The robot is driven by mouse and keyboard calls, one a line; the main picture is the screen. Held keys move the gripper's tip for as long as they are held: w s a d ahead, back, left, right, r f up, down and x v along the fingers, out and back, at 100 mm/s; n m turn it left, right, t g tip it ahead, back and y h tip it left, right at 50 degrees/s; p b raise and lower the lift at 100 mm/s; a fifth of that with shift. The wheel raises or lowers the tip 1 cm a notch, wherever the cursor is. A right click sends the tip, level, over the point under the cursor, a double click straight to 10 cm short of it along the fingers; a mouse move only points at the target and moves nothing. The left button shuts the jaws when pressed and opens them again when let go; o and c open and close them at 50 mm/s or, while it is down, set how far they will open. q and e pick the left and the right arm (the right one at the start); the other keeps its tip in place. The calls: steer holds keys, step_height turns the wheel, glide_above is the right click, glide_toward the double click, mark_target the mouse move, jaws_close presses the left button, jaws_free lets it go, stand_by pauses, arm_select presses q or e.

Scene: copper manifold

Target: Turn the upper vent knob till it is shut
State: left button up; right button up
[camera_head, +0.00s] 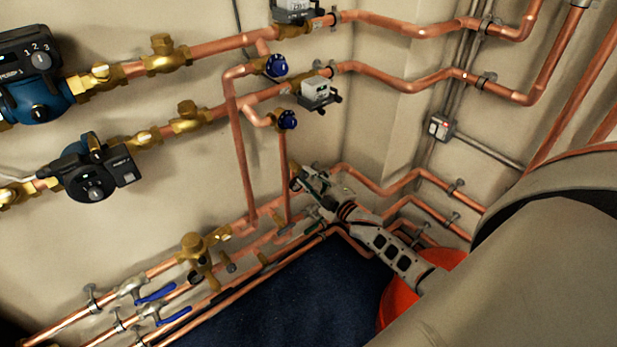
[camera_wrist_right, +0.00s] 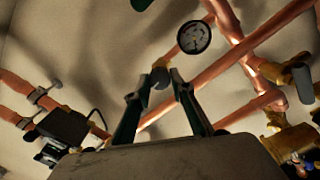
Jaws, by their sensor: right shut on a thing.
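My right gripper (camera_head: 314,186) reaches in from the lower right to the pipes near the wall corner. In the right wrist view its two dark green fingers (camera_wrist_right: 162,88) close in around a small grey knob (camera_wrist_right: 160,77), which I take to be the upper vent knob. The gripper is shut on it. In the head view the gripper hides this knob. How far it is turned cannot be told. My left gripper is not in view.
Blue knobs (camera_head: 276,66) (camera_head: 288,119) sit on the pipes above. Blue lever valves (camera_head: 155,295) are at lower left. Copper pipes (camera_head: 240,150) run close around the gripper. The dark blue floor (camera_head: 300,300) is clear.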

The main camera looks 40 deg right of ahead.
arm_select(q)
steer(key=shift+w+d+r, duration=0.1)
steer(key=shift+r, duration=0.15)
arm_select(e)
steer(key=shift+m, duration=0.6)
steer(key=o, duration=1.1)
steer(key=s+d, duration=0.1)
steer(key=s, duration=1.1)
